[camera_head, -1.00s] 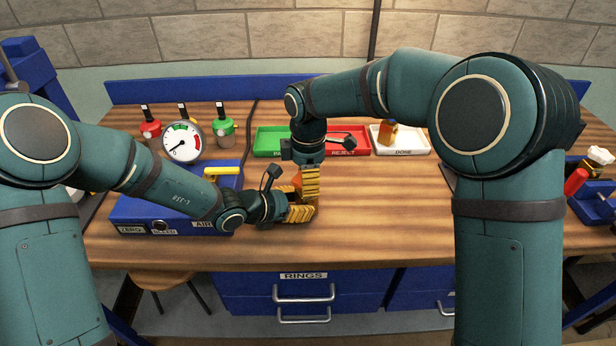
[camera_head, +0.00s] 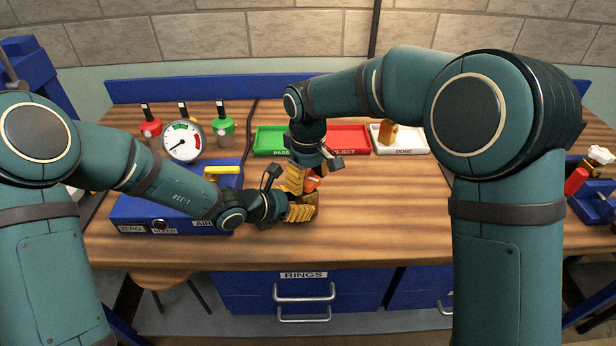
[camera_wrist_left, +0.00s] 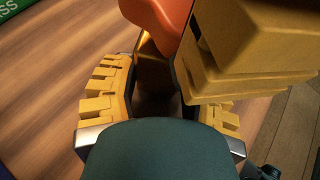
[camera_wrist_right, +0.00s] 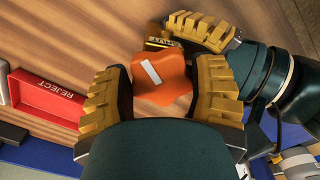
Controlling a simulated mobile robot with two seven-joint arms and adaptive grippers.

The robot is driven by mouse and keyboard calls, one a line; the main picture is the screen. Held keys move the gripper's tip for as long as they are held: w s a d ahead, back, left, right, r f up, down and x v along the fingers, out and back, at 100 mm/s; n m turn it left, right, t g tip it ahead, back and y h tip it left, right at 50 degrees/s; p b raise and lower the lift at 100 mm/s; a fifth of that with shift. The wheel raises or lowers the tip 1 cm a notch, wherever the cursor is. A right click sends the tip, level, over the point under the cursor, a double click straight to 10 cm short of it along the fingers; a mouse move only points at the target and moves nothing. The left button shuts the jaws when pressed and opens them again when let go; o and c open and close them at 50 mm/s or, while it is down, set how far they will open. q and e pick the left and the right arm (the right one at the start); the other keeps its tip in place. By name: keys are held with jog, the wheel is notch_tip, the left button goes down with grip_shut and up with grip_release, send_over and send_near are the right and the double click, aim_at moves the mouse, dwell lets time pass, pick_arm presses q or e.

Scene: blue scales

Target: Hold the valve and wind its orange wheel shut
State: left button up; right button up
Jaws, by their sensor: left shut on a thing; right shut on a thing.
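The valve has an orange wheel (camera_wrist_right: 162,78) with a white stripe on top and a brass body (camera_wrist_left: 155,78), mostly hidden by fingers. My left gripper (camera_head: 299,207) is shut on the valve body from the left, above the table. My right gripper (camera_head: 308,180) points down from above and is shut on the orange wheel, a yellow finger on each side of it. In the right wrist view the wheel sits between the two fingers (camera_wrist_right: 163,95). The left wrist view shows the wheel's orange edge (camera_wrist_left: 160,18).
A blue box (camera_head: 130,207) with a gauge (camera_head: 182,141) stands at left, close to my left forearm. Green (camera_head: 268,141), red (camera_head: 350,136) and white (camera_head: 413,141) trays lie behind the grippers. A brass and orange part (camera_head: 387,133) stands in the white tray.

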jog(key=m, duration=0.3)
jog(key=shift+a+m, duration=0.1)
jog(key=shift+m, duration=2.5)
jog(key=o, duration=1.2)
jog(key=shift+a+r, duration=0.1)
jog(key=shift+r, duration=0.05)
